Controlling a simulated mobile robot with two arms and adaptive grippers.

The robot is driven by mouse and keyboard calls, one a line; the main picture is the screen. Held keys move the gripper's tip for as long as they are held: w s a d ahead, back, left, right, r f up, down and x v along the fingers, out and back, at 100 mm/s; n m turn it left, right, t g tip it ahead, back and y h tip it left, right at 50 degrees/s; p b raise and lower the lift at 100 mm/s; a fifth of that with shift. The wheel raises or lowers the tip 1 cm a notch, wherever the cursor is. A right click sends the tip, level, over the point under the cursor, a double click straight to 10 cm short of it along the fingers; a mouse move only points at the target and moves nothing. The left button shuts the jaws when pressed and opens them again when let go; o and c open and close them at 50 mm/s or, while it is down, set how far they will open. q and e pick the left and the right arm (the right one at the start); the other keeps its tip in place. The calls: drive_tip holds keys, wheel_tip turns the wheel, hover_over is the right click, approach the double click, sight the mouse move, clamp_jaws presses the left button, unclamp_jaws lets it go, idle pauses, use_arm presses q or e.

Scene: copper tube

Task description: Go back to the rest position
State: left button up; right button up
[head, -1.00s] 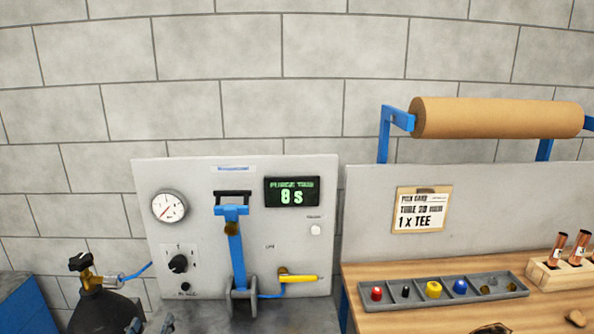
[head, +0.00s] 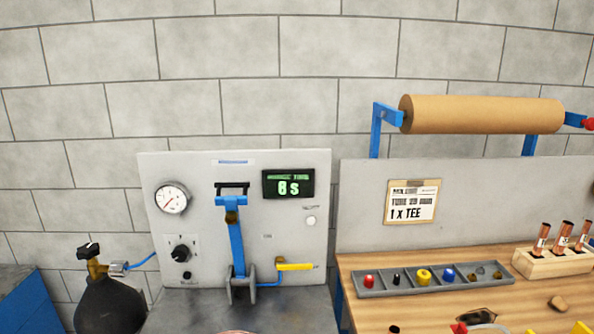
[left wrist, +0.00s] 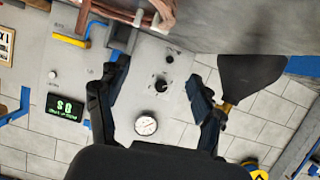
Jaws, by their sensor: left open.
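My left gripper (left wrist: 157,70) shows in the left wrist view, its two dark fingers spread with nothing between them. The picture there is turned over, with the purge panel (left wrist: 60,75) behind the fingers. Copper-coloured tubing (left wrist: 160,12) shows at the top edge of that view, apart from the fingers and partly cut off. Neither gripper shows in the head view. My right gripper is out of sight.
In the head view the panel (head: 312,260) carries a gauge, a blue lever and a timer display. A gas bottle (head: 108,305) stands left. On the wooden bench (head: 430,305) are a parts tray (head: 375,293) and a block (head: 545,264) with copper tubes. A paper roll (head: 480,114) hangs above.

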use_arm(q)
drive_tip(key=s+d+f+g, duration=0.1)
drive_tip(key=s, duration=0.3)
drive_tip(key=s+d+f+m+g, duration=0.1)
drive_tip(key=s+d+f+g, duration=0.1)
drive_tip(key=s, duration=0.2)
drive_tip(key=s+d+f+g, duration=0.1)
drive_tip(key=s+f+g, duration=0.1)
drive_tip(key=s, duration=0.1)
drive_tip(key=shift+s+d+f+m+h, duration=0.1)
drive_tip(key=shift+s+d+m+h, duration=0.2)
drive_tip(key=shift+s+d+m, duration=0.1)
drive_tip(key=s+d+m+g, duration=0.15)
drive_tip(key=s+g, duration=0.35)
drive_tip(key=s, duration=0.9)
wheel_tip(320, 180, down, 25)
drive_tip(key=g, duration=0.1)
drive_tip(key=s+a+f+g, duration=0.1)
drive_tip(key=s+a+f, duration=0.1)
drive_tip(key=s+f, duration=1.6)
drive_tip(key=shift+a+f+g+b, duration=0.25)
drive_tip(key=shift+f+g+b, duration=0.05)
drive_tip(key=shift+f+b, duration=0.15)
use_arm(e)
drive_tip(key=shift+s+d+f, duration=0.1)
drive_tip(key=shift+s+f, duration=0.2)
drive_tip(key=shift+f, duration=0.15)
